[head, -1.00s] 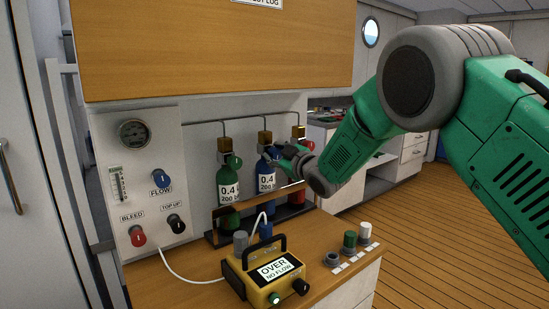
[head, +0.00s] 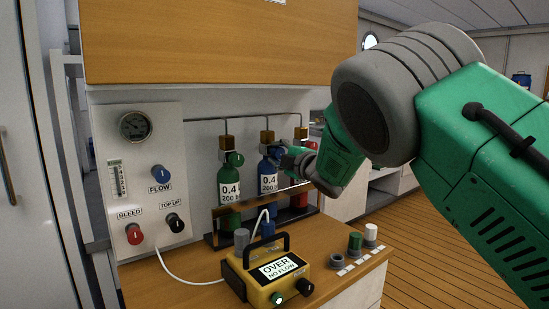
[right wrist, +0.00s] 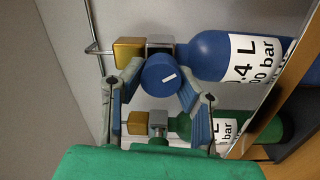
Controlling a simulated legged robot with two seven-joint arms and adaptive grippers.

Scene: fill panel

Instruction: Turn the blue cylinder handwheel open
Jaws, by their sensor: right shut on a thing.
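The blue cylinder (head: 268,183) stands upright in the rack, with a white 0.4 label. It also shows in the right wrist view (right wrist: 215,55), lying sideways in that picture. In the head view my right gripper (head: 284,156) covers most of the handwheel. My left gripper is not in view.
A green cylinder (head: 230,183) stands to the left and a red one (head: 300,197), mostly hidden, to the right. A panel with a gauge (head: 136,125) and knobs is at the left. A yellow meter (head: 270,272) reading OVER NO FLOW sits on the wooden counter (head: 185,290).

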